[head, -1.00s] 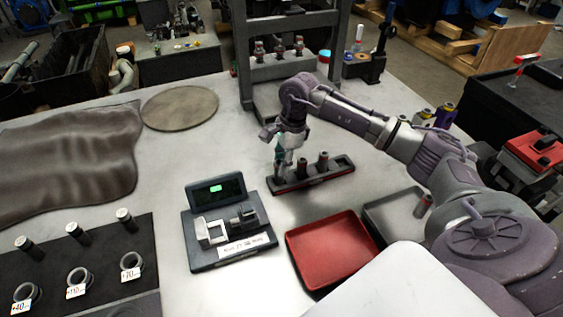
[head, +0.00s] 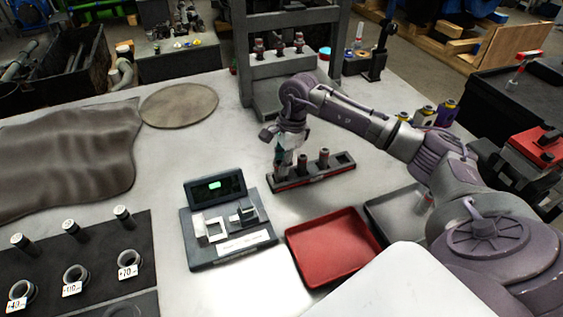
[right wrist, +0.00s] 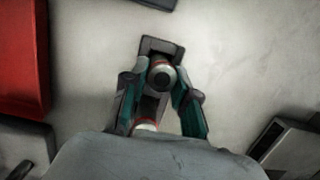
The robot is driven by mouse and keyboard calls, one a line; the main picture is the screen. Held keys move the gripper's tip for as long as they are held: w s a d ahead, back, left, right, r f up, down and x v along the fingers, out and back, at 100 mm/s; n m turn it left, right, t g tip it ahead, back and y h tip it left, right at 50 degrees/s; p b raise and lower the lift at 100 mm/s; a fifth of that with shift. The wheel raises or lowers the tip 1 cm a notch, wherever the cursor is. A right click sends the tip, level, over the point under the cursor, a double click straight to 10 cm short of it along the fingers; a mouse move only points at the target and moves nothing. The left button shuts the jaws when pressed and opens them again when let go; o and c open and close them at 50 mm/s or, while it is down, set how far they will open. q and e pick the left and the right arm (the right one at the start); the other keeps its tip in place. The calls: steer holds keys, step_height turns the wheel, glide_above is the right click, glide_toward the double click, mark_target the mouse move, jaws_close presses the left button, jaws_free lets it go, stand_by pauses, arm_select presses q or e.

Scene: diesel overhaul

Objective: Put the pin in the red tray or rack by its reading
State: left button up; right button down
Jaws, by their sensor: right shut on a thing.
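My right gripper (head: 283,171) is at the left end of the dark, red-edged rack (head: 340,165). In the right wrist view it (right wrist: 160,88) is shut on a dark-topped pin (right wrist: 162,76) with a reddish band. The pin stands over the rack's end (right wrist: 160,45); I cannot tell how deep it sits. Two other pins stand upright in the rack, a middle pin (head: 303,163) and a right pin (head: 323,158). The red tray (head: 332,246) is empty, in front of the rack. My left gripper is not in view.
A gauge (head: 228,232) with a green-lit display, unreadable here, stands left of the red tray. A grey tray (head: 385,210) with a small pin-like part lies to the right. A dark mat (head: 110,235) with labelled rings and pins is at left. A press frame (head: 240,60) stands behind.

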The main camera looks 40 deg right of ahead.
steer(key=shift+c, duration=2.1)
jaws_free()
steer(key=shift+r, duration=0.15)
steer(key=shift+r+p, duration=2.25)
steer(key=shift+r, duration=1.65)
